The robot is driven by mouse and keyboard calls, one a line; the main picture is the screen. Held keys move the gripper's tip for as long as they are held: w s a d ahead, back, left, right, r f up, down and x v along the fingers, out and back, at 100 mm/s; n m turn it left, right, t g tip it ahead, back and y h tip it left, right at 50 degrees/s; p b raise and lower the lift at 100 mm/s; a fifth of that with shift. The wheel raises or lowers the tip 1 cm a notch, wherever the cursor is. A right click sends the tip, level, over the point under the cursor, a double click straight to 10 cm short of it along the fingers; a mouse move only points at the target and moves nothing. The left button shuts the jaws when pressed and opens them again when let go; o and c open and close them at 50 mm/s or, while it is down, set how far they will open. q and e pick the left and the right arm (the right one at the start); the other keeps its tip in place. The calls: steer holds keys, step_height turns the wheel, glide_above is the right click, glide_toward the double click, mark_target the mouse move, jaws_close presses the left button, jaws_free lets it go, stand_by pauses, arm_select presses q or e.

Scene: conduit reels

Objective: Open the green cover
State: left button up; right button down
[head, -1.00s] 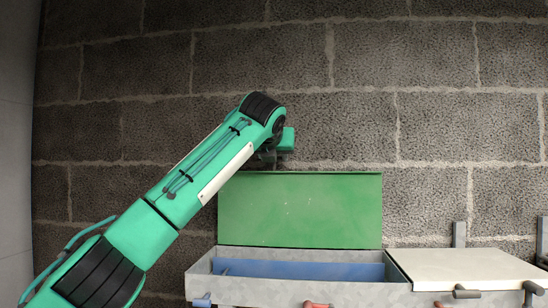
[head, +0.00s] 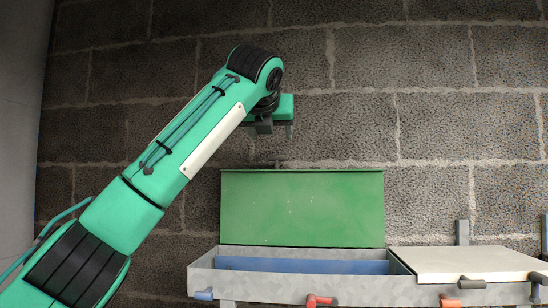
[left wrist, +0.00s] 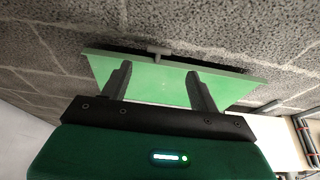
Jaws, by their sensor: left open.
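The green cover (head: 302,208) stands raised, close to upright, at the back of a grey metal box (head: 215,277) in the head view. The front of the box interior shows a blue inner part (head: 300,265). My left gripper (head: 276,133) is above the cover's top edge, left of its middle, apart from it and empty. In the left wrist view the two dark fingers of my left gripper (left wrist: 158,85) are spread apart, with the green cover (left wrist: 160,83) behind them. My right gripper is not in view.
A white-covered box (head: 465,264) stands right of the open one. A grey block wall (head: 420,125) rises behind. The space above the cover is free apart from my left arm.

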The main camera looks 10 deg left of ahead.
arm_select(q)
steer(key=shift+b+v, duration=0.55)
steer(key=shift+v, duration=1.6)
steer(key=shift+w, duration=0.1)
